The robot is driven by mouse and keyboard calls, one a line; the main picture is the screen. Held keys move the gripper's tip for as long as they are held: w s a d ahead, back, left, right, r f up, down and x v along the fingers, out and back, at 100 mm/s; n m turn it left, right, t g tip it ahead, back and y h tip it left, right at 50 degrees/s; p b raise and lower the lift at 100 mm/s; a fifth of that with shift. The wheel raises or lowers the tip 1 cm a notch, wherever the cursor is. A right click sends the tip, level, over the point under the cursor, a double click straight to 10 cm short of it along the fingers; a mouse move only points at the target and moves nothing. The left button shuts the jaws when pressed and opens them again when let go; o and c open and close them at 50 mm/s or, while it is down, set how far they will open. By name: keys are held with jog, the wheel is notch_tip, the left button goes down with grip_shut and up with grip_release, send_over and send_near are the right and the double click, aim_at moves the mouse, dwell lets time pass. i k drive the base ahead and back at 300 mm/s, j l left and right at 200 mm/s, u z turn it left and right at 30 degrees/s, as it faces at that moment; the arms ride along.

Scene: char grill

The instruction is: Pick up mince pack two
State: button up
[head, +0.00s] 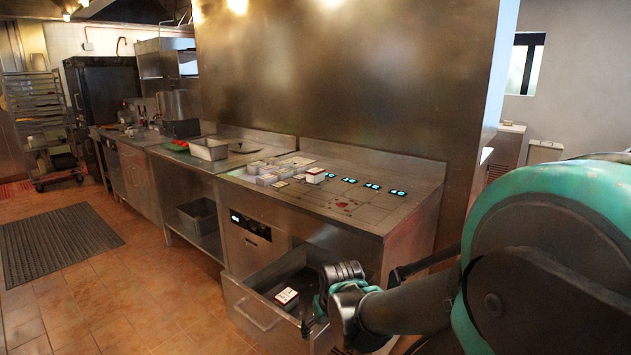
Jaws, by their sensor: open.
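A small white pack with a dark red label (286,295) lies in the open drawer (264,318) below the counter. I cannot read a number on it. My gripper (310,311) is open at the drawer, just right of this pack and seemingly apart from it. The arm and gripper hide the drawer's right part. Another small white pack with red on its side (315,176) sits on the counter; I cannot tell which pack is mince pack two.
The steel counter (400,207) above the drawer holds several small white containers (266,172) and lit blue displays (371,186). A metal pan (209,149) stands further left. The tiled floor (150,290) left of the drawer is clear, with a dark mat (55,240) beyond.

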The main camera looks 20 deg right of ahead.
aim_at(314, 175)
jog(key=u, duration=1)
jog(key=i, duration=3.5)
jog(key=i+j+z, duration=0.1)
jog(key=z, duration=0.3)
jog(key=i+j+z, duration=0.2)
jog(key=z, duration=0.25)
jog(key=i+j+z, duration=0.25)
jog(key=z, duration=0.15)
